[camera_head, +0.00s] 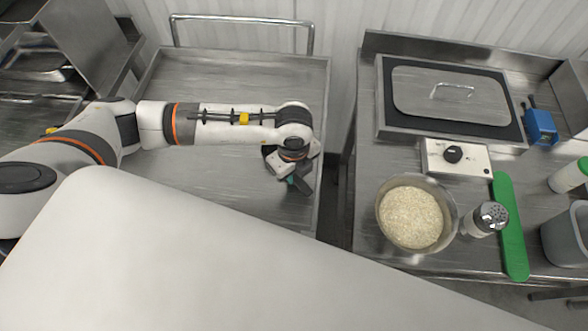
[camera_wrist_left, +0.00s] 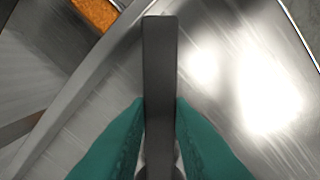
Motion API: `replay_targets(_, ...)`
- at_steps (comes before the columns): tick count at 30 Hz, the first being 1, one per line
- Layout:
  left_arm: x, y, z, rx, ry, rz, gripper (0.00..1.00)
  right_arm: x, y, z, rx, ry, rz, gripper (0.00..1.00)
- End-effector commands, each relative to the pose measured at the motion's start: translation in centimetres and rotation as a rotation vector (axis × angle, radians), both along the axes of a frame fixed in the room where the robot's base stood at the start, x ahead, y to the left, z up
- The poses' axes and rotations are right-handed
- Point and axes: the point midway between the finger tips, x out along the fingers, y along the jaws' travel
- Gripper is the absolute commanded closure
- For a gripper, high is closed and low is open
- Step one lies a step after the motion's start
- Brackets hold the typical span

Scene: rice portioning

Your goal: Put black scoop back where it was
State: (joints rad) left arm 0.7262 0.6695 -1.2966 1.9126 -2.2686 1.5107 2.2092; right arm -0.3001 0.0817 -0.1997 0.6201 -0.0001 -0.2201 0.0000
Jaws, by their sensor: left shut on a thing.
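My left gripper (camera_head: 294,180) is above the right side of the steel cart top (camera_head: 225,80) in the head view, pointing down. In the left wrist view its teal fingers (camera_wrist_left: 160,110) are shut on the dark handle of the black scoop (camera_wrist_left: 160,60), one finger on each side. The handle runs straight up the middle of that view. The scoop's bowl cannot be made out, and in the head view the scoop is mostly hidden by the gripper. My right gripper is not in view.
The right-hand counter carries a bowl of rice (camera_head: 412,217), a shaker (camera_head: 487,219), a green strip (camera_head: 510,226), a lidded steel unit (camera_head: 452,94), a control box (camera_head: 456,157), a blue device (camera_head: 540,126) and a grey container (camera_head: 568,236). A gap separates cart and counter. The cart top looks clear.

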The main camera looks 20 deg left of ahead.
Motion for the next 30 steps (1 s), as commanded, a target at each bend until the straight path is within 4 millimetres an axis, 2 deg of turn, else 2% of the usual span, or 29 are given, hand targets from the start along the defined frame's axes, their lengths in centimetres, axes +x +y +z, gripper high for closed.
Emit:
replay_targets(12, 0.0, 0.0, -1.3, 0.001, 0.001, 0.0, 1.0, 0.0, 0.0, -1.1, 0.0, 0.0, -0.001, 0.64)
replay_targets(13, 0.0, 0.0, -1.2, 0.001, 0.001, -0.001, 0.78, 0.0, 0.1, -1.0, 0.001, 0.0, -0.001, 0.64)
replay_targets(16, 0.0, 0.0, -1.1, 0.001, 0.001, 0.0, 0.61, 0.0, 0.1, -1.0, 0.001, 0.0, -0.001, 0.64)
replay_targets(17, 0.0, 0.0, -1.1, 0.001, 0.001, 0.0, 0.59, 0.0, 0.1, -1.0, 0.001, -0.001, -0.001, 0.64)
replay_targets(26, 0.0, 0.0, -0.9, 0.0, 0.0, 0.0, 0.59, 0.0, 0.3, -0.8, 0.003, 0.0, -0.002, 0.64)
replay_targets(30, 0.1, 0.0, 0.8, 0.0, -0.002, 0.0, 0.59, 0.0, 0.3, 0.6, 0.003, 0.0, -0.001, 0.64)
